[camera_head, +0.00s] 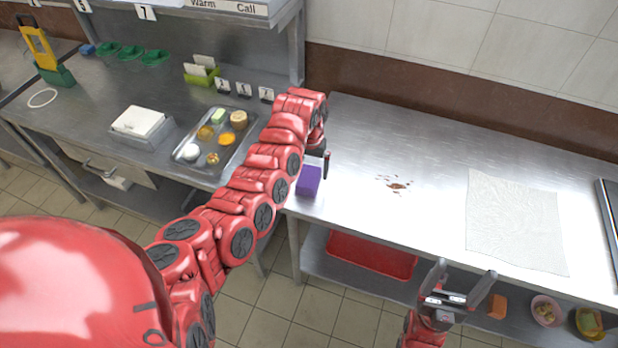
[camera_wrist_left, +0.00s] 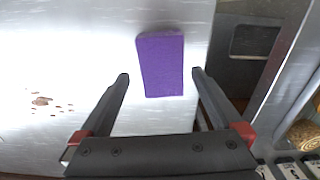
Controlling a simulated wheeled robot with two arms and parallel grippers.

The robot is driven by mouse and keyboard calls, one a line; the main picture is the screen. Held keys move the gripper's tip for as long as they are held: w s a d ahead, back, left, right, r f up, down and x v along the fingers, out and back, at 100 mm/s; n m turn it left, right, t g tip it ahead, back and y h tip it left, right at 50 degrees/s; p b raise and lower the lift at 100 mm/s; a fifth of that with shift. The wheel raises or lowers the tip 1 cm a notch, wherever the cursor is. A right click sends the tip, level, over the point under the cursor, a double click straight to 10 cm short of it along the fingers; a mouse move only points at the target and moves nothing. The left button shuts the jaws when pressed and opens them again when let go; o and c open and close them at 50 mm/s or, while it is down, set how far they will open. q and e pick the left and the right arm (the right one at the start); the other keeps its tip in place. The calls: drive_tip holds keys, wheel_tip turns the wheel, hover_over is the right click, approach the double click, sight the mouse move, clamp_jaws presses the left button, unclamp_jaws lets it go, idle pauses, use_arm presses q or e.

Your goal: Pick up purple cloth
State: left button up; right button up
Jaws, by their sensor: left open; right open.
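The purple cloth (camera_head: 309,180) is a small block-like rectangle lying on the steel table near its left edge. It also shows in the left wrist view (camera_wrist_left: 161,64), with its near end level with my fingertips and between them. My left gripper (camera_head: 322,160) is open at the cloth in the head view, and its arm partly hides the area beside it. The left wrist view shows its two fingers (camera_wrist_left: 160,76) apart, with a gap on both sides of the cloth. My right gripper (camera_head: 460,281) is open and empty in front of the table's front edge.
A brown spill (camera_head: 397,185) marks the steel table (camera_head: 420,140) right of the cloth. A whitish sheet (camera_head: 514,222) lies further right. A food tray (camera_head: 216,142) sits on the left counter. A red tray (camera_head: 371,256) and a bowl (camera_head: 547,311) are on the lower shelf.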

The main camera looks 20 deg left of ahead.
sight(309, 175)
use_arm(q)
drive_tip(key=shift+w+a+f+p, duration=0.15)
drive_tip(key=shift+f+p, duration=0.3)
drive_tip(key=shift+f, duration=1.45)
drive_tip(key=c, duration=1.3)
